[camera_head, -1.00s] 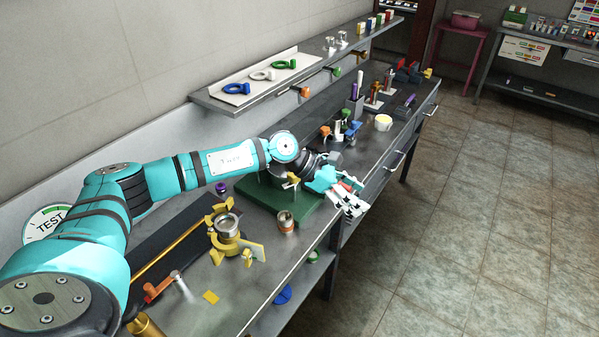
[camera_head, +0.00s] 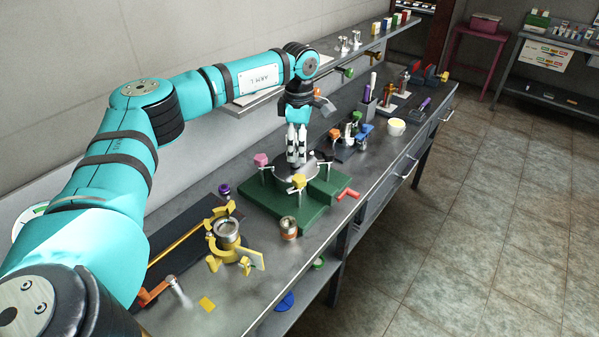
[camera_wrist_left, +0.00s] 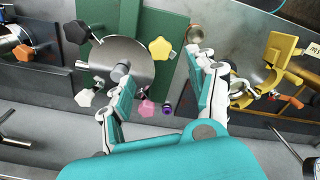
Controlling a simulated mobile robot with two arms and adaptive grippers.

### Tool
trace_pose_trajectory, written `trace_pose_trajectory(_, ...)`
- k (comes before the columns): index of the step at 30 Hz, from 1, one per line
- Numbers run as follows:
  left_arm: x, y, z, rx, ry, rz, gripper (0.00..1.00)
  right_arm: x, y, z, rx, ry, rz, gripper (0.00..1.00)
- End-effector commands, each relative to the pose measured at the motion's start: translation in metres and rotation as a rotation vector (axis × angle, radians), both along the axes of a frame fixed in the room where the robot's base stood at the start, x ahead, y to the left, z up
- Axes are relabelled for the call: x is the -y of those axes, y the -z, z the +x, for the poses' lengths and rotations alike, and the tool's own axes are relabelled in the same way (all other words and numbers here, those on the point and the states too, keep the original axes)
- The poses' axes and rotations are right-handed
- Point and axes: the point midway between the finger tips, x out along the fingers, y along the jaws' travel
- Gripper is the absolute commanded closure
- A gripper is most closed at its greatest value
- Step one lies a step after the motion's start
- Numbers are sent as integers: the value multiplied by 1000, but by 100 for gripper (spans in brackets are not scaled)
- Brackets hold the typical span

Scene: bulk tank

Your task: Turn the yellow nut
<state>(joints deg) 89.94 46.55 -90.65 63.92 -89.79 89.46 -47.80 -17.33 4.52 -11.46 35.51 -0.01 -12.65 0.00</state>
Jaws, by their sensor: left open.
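The yellow nut (camera_head: 299,181), a star-shaped knob, sits at the front edge of the round metal lid (camera_head: 283,179) on the green base (camera_head: 322,208). In the left wrist view the yellow nut (camera_wrist_left: 160,48) lies beside the lid (camera_wrist_left: 125,58), near the gap between the spread fingers. My left gripper (camera_head: 296,163) points down over the lid, behind the yellow nut in the head view. It is open and looks empty, and its fingers (camera_wrist_left: 168,72) are apart in the left wrist view. My right gripper is out of view.
A pink nut (camera_head: 261,160) stands at the lid's left; black (camera_wrist_left: 77,32) and white (camera_wrist_left: 83,97) ones show in the wrist view. A copper-coloured cylinder (camera_head: 288,229) and a yellow clamp fixture (camera_head: 228,240) stand nearby. A red handle (camera_head: 347,194) sticks out at right.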

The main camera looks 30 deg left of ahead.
Motion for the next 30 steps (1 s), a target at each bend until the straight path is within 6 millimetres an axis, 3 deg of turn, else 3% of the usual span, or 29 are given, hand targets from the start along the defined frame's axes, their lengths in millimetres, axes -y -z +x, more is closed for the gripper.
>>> trace_pose_trajectory(9, 0, 66, -1, -4, 1, 0, 42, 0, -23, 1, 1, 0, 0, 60)
trace_pose_trajectory(15, 1, 94, 0, 0, 0, -1, 42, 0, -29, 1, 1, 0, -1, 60)
trace_pose_trajectory(27, 1, 104, 0, 1, 1, -2, 42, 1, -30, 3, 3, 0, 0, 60)
trace_pose_trajectory(30, 1, 104, 0, 1, 1, -2, 52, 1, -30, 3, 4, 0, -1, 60)
